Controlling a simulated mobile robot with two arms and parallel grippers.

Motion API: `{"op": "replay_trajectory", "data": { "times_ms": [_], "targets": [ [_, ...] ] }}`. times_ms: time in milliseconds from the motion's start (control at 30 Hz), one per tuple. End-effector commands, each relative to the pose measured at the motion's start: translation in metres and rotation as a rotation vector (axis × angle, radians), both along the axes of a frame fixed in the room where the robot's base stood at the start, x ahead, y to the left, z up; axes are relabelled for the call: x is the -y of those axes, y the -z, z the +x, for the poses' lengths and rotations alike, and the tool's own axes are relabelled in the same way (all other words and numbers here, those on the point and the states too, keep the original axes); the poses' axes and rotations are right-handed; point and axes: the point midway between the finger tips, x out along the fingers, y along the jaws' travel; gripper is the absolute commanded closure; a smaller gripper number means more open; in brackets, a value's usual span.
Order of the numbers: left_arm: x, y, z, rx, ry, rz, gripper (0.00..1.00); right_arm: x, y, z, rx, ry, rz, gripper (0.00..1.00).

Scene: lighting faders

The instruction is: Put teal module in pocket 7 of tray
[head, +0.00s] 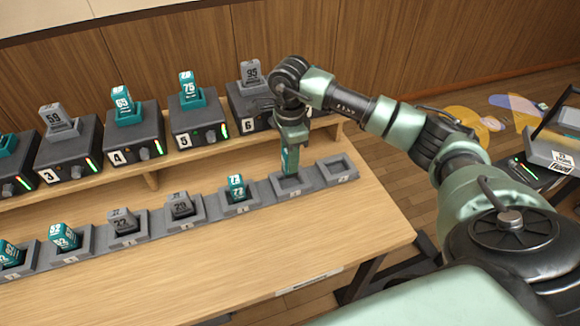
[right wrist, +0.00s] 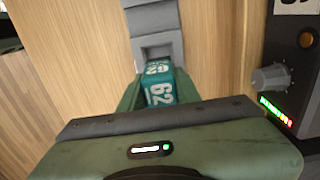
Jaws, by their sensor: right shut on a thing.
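My right gripper (head: 289,165) is shut on a teal module (head: 285,161) and holds it upright over an empty pocket (head: 289,187) of the grey tray (head: 263,202). In the right wrist view the teal module (right wrist: 160,83) reads 62 and sits between the fingers; a grey empty pocket (right wrist: 157,48) shows just beyond it. I cannot tell whether the module's lower end touches the pocket. The pocket at the tray's right end (head: 338,170) is also empty. The small pocket labels are too blurred to read. My left gripper is not in view.
Teal module 73 (head: 237,187) stands in the pocket left of my gripper, with more grey and teal modules further left. A raised shelf behind carries dark numbered boxes, including box 5 (head: 199,124) and box 6 (head: 247,110). The table front (head: 330,235) is clear.

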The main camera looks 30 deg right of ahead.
Motion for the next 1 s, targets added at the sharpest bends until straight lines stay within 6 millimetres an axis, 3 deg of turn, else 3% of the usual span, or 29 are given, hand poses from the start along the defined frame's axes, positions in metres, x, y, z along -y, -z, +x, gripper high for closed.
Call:
{"op": "replay_trajectory", "data": {
  "times_ms": [400, 767, 800, 867, 1000],
  "targets": [
    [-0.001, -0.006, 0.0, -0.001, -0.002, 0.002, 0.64, 0.0, 0.045, 0.0, -0.001, 0.0, 0.0, 1.0],
    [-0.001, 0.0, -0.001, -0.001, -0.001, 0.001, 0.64, 0.0, 0.05, 0.0, 0.001, 0.0, 0.0, 1.0],
    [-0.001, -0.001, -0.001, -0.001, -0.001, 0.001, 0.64, 0.0, 0.05, 0.0, 0.001, 0.0, 0.0, 0.62],
    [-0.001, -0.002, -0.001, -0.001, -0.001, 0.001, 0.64, 0.0, 0.049, 0.0, 0.001, 0.0, 0.0, 0.46],
    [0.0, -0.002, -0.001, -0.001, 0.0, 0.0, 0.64, 0.0, 0.049, 0.0, 0.001, 0.0, 0.0, 0.46]
  ]
}}
